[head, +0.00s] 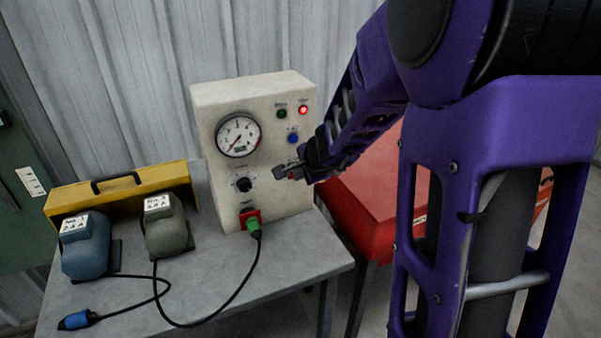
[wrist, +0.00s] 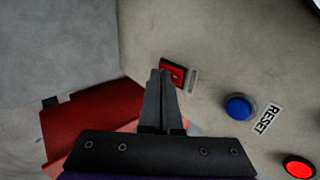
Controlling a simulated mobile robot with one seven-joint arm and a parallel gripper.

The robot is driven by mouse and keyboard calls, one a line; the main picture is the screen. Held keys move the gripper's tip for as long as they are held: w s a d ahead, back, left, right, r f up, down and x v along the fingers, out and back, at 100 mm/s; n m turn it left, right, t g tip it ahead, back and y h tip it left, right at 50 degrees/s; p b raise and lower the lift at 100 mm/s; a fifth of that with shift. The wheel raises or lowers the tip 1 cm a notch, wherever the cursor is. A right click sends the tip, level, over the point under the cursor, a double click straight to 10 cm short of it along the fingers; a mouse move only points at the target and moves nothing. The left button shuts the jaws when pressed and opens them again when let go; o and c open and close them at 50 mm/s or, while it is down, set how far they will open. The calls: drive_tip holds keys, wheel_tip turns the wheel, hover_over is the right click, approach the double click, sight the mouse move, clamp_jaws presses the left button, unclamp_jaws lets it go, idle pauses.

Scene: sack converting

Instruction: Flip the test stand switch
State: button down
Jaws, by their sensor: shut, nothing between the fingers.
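The test stand (head: 218,187) is a cream box with a gauge, standing upright on the grey table. Its switch (wrist: 178,68) is a small red rocker in a dark frame, seen in the wrist view with a small label beside it. My gripper (wrist: 159,76) is shut and empty. Its fingertips overlap the left part of the switch in the wrist view; I cannot tell whether they touch it. In the head view my gripper (head: 281,173) is close to the right part of the panel and largely hides the switch area. The rocker's position is unclear.
A blue RESET button (wrist: 239,107) and a lit red lamp (wrist: 299,167) are near the switch. The panel also has a black knob (head: 243,184) and a green plug (head: 253,224) with a black cable. A red cabinet (head: 370,190) stands right of the table.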

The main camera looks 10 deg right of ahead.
drive_tip(key=shift+f, duration=0.1)
drive_tip(key=shift+w+f+b, duration=0.1)
drive_tip(key=shift+f+b, duration=0.25)
drive_tip(key=shift+b, duration=0.55)
drive_tip(key=shift+a+r, duration=0.1)
drive_tip(key=shift+r, duration=0.05)
